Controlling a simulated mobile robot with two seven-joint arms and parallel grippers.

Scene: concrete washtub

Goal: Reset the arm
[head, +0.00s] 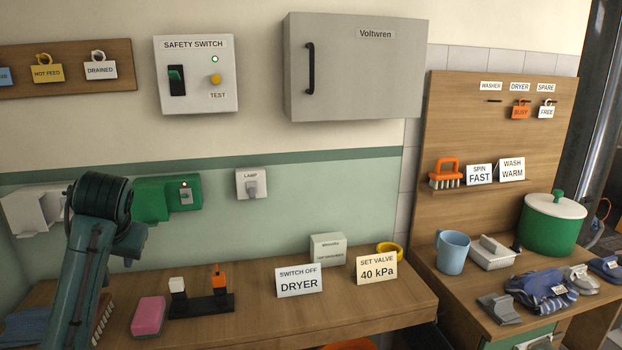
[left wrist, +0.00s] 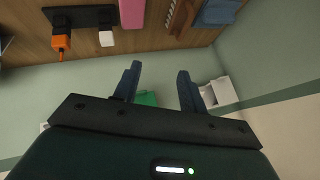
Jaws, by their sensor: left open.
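My left arm (head: 80,270) comes up from the lower left in the head view, bent in front of the wall boxes. My left gripper (head: 130,240) is partly hidden behind my own wrist, above the left part of the wooden counter. In the left wrist view my left gripper (left wrist: 157,72) has its two dark fingers apart with nothing between them. The wall and part of a green box (left wrist: 147,98) show beyond the fingers. My right gripper is in neither view.
The counter (head: 240,328) holds a pink sponge (head: 148,316), a dark rack (head: 205,304) and sign cards. A green switch box (head: 152,199) and a white box (head: 30,210) stick out near my arm. A grey cabinet (head: 350,70) hangs above. The counter's front middle is clear.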

